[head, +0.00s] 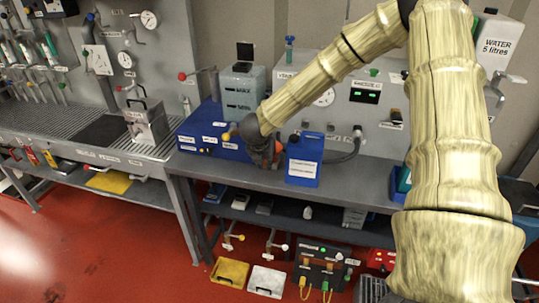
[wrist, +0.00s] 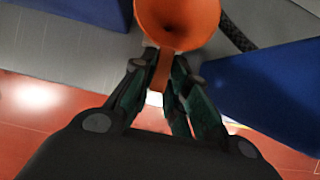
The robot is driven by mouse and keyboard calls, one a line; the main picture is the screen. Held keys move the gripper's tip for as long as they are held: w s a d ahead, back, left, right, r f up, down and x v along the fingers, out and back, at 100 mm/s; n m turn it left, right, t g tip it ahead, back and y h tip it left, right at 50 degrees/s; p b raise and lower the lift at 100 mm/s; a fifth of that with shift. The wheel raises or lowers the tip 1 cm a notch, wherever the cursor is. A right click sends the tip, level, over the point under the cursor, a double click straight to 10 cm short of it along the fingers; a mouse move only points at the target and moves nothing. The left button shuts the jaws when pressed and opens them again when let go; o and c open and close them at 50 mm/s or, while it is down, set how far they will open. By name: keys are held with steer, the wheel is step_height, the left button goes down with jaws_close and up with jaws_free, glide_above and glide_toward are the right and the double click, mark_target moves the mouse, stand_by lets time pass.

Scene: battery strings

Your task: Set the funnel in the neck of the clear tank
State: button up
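The orange funnel (wrist: 178,22) is at the top of the wrist view, its wide mouth facing the camera. Its narrow tab runs down between the fingers of my gripper (wrist: 165,68), which look closed on it. In the head view my gripper (head: 264,152) is low over the bench, and only a sliver of the funnel (head: 278,148) shows beside it. The clear tank (head: 240,92), greyish with MAX and MIN marks, stands behind and left of my gripper. Its neck is hard to make out. The funnel is apart from the tank.
A blue labelled container (head: 303,162) stands close to the right of my gripper; a blue surface (wrist: 270,95) fills the wrist view's right side. A blue box (head: 212,130) is left on the bench (head: 235,175). A panel with gauges (head: 365,120) stands behind.

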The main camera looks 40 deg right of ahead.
jaws_close()
steer(key=shift+r, duration=0.2)
steer(key=shift+r+p, duration=1.2)
steer(key=shift+r, duration=0.6)
steer(key=shift+s, duration=0.1)
